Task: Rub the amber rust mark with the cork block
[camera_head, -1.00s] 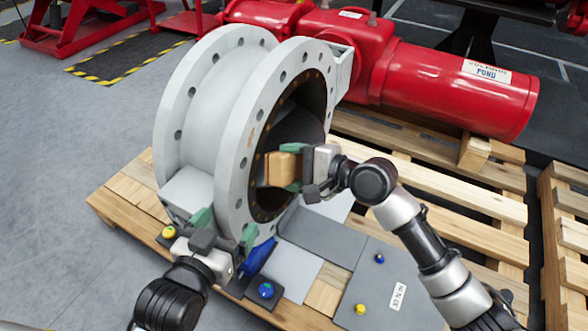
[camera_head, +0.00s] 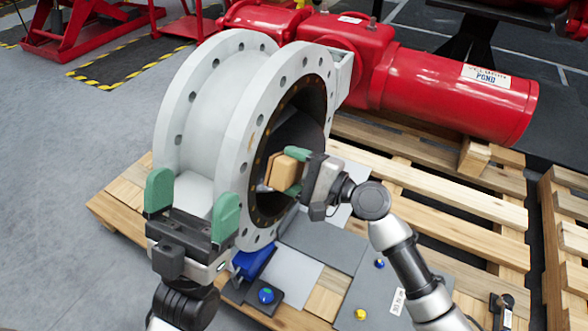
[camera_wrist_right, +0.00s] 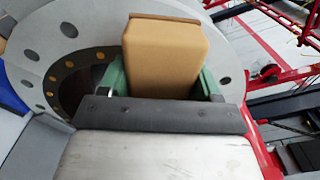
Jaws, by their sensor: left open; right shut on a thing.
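The cork block (camera_head: 281,173) is a tan block held in front of the dark bore of the grey flanged valve body (camera_head: 246,140). My right gripper (camera_head: 295,172) is shut on it with its green fingers. In the right wrist view the cork block (camera_wrist_right: 165,60) stands between the green fingers, with the flange behind it to the left. I cannot tell whether the block touches the flange. My left gripper (camera_head: 193,204) is open and empty, in front of the lower left of the valve body. I cannot make out the amber rust mark clearly now.
A red actuator cylinder (camera_head: 455,90) lies behind on the wooden pallet (camera_head: 470,201). Grey floor (camera_head: 60,130) is clear at left.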

